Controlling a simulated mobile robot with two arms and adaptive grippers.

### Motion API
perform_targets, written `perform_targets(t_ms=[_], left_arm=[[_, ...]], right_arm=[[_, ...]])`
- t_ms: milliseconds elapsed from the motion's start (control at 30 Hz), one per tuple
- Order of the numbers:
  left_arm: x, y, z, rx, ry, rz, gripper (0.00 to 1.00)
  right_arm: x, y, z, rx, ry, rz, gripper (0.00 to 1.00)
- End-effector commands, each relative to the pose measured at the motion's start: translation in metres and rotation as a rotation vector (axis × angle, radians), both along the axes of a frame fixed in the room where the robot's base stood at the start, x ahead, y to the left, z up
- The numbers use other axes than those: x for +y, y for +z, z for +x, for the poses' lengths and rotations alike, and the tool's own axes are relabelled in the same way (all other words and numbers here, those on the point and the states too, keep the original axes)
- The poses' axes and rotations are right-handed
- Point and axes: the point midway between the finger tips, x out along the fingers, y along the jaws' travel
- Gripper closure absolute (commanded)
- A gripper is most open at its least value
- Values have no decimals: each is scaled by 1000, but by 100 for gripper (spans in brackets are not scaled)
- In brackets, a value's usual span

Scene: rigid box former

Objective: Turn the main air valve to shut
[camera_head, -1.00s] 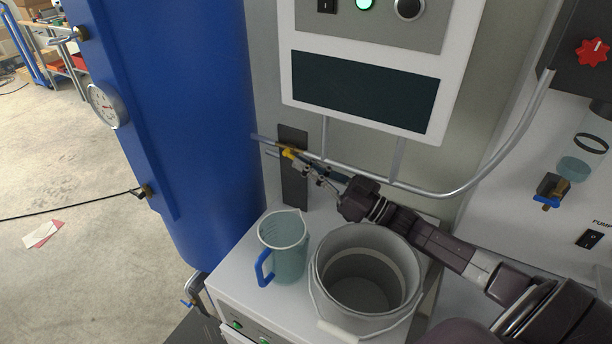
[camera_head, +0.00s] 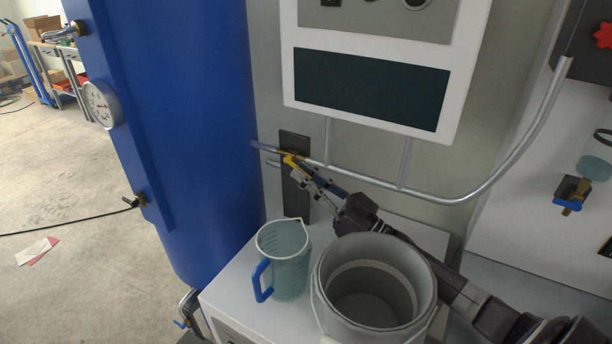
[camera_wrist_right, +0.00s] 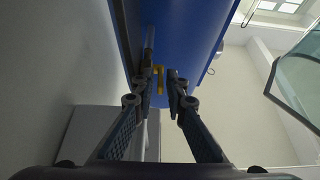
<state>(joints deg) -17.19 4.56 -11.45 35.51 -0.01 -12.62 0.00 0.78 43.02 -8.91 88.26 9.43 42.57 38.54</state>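The main air valve shows as a yellow handle (camera_head: 291,161) on the grey pipe in front of a dark plate, right of the blue tank. My right gripper (camera_head: 301,173) reaches up to it from the lower right in the head view. In the right wrist view the yellow handle (camera_wrist_right: 159,74) lies between the fingertips of my right gripper (camera_wrist_right: 160,80), nearer the left finger. The fingers stand apart, with a gap on the right side. Whether the left finger touches the handle I cannot tell. The valve body is partly hidden. My left gripper is not in view.
A clear jug with a blue handle (camera_head: 283,262) and a grey bucket (camera_head: 428,275) stand on the white cabinet below my right arm. A control panel (camera_head: 372,88) hangs above the pipe (camera_head: 440,200). The blue tank (camera_head: 185,130) is close on the left.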

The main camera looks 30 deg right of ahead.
Motion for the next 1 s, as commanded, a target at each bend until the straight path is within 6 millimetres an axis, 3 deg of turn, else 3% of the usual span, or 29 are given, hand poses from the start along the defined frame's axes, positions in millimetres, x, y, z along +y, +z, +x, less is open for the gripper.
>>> perform_targets(t_ms=[267,700,1000], left_arm=[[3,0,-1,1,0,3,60],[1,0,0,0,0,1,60],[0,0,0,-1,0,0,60]], right_arm=[[0,5,0,-2,0,-1,88],[0,81,0,-1,1,-2,88],[0,100,0,0,1,0,88]])
